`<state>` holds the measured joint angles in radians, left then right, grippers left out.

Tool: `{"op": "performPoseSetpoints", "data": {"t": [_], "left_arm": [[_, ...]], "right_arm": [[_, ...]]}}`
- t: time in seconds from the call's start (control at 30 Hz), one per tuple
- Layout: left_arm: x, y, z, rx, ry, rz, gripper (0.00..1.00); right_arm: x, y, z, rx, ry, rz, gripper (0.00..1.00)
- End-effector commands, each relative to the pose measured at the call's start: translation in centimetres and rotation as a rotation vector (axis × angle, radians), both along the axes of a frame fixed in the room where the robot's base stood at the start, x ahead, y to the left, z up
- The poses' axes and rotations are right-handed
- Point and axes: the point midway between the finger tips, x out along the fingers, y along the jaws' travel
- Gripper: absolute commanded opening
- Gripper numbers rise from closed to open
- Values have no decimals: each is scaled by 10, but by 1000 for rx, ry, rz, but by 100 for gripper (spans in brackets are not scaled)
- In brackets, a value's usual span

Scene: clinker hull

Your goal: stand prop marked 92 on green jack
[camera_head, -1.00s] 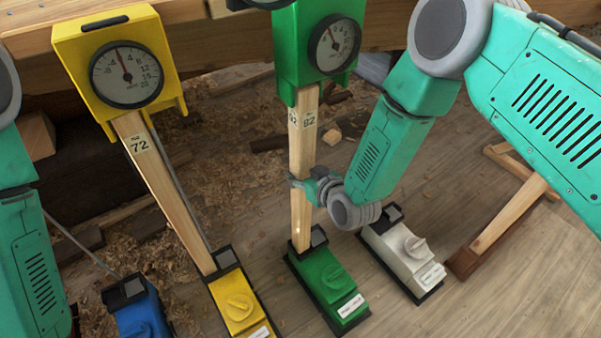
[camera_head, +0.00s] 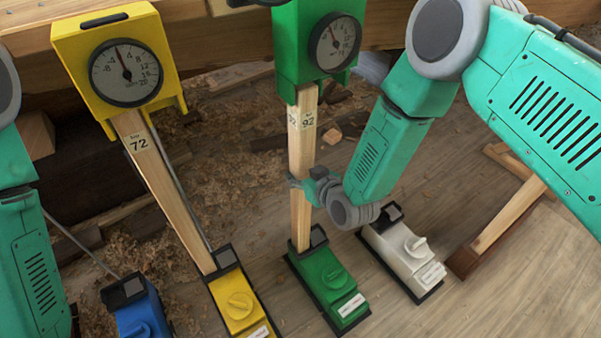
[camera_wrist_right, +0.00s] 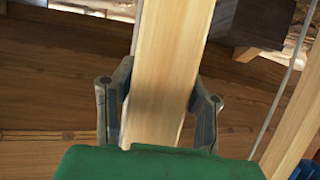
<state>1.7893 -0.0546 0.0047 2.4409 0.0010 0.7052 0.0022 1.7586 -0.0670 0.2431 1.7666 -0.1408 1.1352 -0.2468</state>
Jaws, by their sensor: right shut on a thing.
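The prop marked 92 (camera_head: 301,155) is a pale wooden post that stands close to upright in the head view. Its lower end is at the dark socket on the green jack (camera_head: 328,285), and its top meets the green gauge box (camera_head: 318,45). I cannot tell how firmly the foot sits. My right gripper (camera_head: 303,186) is shut around the post below the label. In the right wrist view, its fingers (camera_wrist_right: 160,105) lie on both sides of the post (camera_wrist_right: 168,75). My left gripper is out of view; only part of that arm shows at the left edge.
A yellow jack (camera_head: 240,300) bears the prop marked 72 (camera_head: 160,185) under a yellow gauge box (camera_head: 115,65). A blue jack (camera_head: 140,315) is at lower left. A white jack (camera_head: 405,255) is close to the right of the green one. A wooden brace (camera_head: 505,218) leans at right.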

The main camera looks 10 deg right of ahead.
Motion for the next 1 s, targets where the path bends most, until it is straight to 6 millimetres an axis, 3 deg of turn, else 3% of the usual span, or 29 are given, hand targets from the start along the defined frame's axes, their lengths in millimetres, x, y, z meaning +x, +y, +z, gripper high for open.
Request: {"op": "performPoseSetpoints", "data": {"t": [0.37, 0.4, 0.47, 0.83, 1.0], "left_arm": [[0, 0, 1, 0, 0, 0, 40], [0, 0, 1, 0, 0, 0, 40], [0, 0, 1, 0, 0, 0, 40], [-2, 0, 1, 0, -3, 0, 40], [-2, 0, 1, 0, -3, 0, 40]], "right_arm": [[2, 1, 1, 1, -4, 0, 0], [2, 1, 1, 1, -4, 0, 42], [2, 1, 1, 1, -4, 0, 63], [-2, -1, 0, -1, 3, 0, 63], [-21, -8, 8, -2, 5, 0, 63]]}}
